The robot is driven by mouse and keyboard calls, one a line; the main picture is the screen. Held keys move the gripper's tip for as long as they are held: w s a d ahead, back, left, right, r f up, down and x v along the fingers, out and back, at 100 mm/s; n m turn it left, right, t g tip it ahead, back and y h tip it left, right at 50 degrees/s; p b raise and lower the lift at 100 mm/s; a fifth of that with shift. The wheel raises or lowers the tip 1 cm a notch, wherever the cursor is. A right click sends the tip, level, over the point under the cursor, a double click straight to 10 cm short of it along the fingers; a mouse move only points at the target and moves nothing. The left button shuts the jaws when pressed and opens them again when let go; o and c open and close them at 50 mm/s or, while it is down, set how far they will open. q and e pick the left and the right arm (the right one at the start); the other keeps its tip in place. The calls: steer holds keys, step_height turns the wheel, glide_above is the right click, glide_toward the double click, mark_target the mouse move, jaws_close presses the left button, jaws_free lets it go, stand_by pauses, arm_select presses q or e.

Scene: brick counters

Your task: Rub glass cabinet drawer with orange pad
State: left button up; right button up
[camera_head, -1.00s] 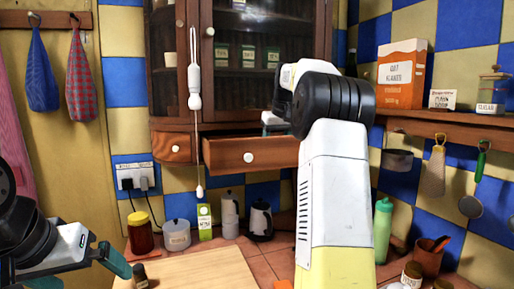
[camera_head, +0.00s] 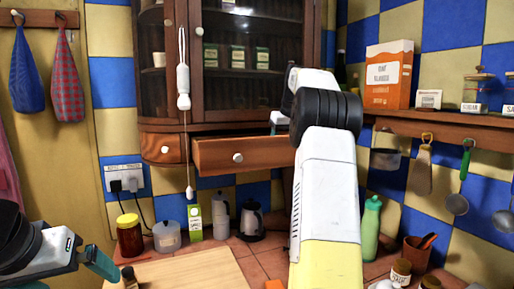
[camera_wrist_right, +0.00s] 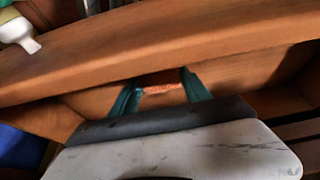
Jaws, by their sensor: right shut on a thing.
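The glass cabinet (camera_head: 250,100) hangs on the back wall. Its wooden drawer (camera_head: 215,155) is pulled open below the glass doors, with a white round knob. My right gripper reaches to the drawer's right part, mostly hidden behind my arm in the head view. In the right wrist view my right gripper (camera_wrist_right: 160,92) is shut on the orange pad (camera_wrist_right: 160,80), beside the drawer's wooden boards (camera_wrist_right: 180,45). Whether the pad touches wood is unclear. My left gripper (camera_head: 75,275) is low at the left, open and empty, partly cut off by the frame.
A white cord pull (camera_head: 183,85) hangs before the cabinet. On the counter below stand a jar (camera_head: 129,237), a canister (camera_head: 167,238), a green carton (camera_head: 194,222) and a kettle (camera_head: 251,222). A shelf (camera_head: 440,124) with hanging utensils runs along the right wall.

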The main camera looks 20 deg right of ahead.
steer(key=shift+d+f, duration=0.15)
steer(key=shift+d, duration=0.65)
steer(key=shift+d+f, duration=0.1)
steer(key=shift+d, duration=0.65)
steer(key=shift+d+r, duration=0.1)
steer(key=shift+d, duration=1.05)
steer(key=shift+a+r, duration=0.15)
steer(key=shift+a, duration=0.9)
steer(key=shift+a+r, duration=0.15)
steer(key=shift+a, duration=0.85)
steer(key=shift+s+a+f, duration=0.1)
steer(key=shift+a+f, duration=0.1)
steer(key=shift+a, duration=1.85)
steer(key=shift+a+f, duration=0.15)
steer(key=shift+a, duration=1.9)
steer(key=shift+w, duration=0.3)
steer(key=shift+d+r, duration=0.2)
steer(key=shift+d, duration=2.05)
steer(key=shift+w+d, duration=0.2)
steer(key=shift+d, duration=3.65)
steer(key=shift+f, duration=0.15)
steer(key=shift+a, duration=0.15)
